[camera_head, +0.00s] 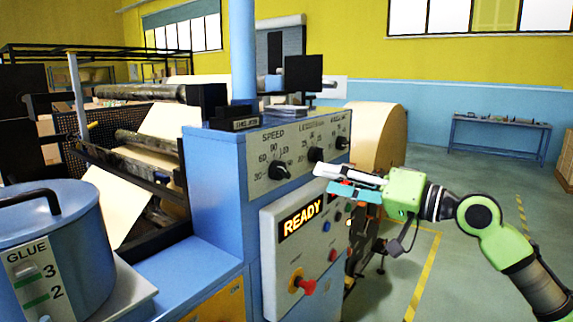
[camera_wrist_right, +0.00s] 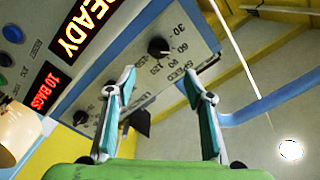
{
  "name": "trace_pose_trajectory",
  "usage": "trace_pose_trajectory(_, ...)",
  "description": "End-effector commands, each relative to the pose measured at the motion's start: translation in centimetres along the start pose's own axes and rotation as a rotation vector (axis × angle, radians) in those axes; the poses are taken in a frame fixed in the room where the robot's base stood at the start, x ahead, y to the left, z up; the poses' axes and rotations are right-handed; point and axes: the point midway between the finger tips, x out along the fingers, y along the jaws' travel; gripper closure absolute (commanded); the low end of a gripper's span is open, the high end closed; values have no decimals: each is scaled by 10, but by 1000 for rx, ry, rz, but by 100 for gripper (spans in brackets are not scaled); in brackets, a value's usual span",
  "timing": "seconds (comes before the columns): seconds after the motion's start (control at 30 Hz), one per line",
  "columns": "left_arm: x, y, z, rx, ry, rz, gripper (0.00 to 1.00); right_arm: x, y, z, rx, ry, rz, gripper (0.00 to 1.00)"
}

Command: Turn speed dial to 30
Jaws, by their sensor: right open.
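The speed dial (camera_head: 281,171) is a black knob on the grey sloped panel of the blue machine, under the word SPEED. Numbers such as 30, 60 and 90 are printed around it. I cannot tell surely which number it points to. In the right wrist view the speed dial (camera_wrist_right: 159,47) shows beyond the fingertips, between their lines. My right gripper (camera_head: 325,178) is open and empty, in front of the panel, to the right of the speed dial and apart from it. Its two teal fingers (camera_wrist_right: 158,75) are spread in the wrist view. My left gripper is not in view.
Two more black dials, the middle one (camera_head: 316,154) and the far one (camera_head: 342,142), share the panel. Below are a READY display (camera_head: 303,217) and a red-and-yellow switch (camera_head: 302,284). A blue glue pot (camera_head: 75,230) stands at left.

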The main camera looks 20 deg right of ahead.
Motion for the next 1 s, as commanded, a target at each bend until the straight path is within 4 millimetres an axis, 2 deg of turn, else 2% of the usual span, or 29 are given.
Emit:
trace_pose_trajectory(0.03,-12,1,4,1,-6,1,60,10,-6,-4,2,0,-4,52)
trace_pose_trajectory(0.17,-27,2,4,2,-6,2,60,40,-6,-5,3,0,-4,52)
trace_pose_trajectory(0.3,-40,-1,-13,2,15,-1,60,70,-5,-4,3,0,-3,52)
trace_pose_trajectory(0.4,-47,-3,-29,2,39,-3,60,87,-4,-3,1,0,-2,52)
trace_pose_trajectory(0.5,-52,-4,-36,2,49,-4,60,101,-2,-3,2,1,0,52)
trace_pose_trajectory(0.7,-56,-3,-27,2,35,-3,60,114,0,-1,0,0,1,52)
trace_pose_trajectory(0.97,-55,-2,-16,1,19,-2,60,115,0,0,-1,1,1,52)
trace_pose_trajectory(1.0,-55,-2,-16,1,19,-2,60,115,0,0,-1,1,1,57)
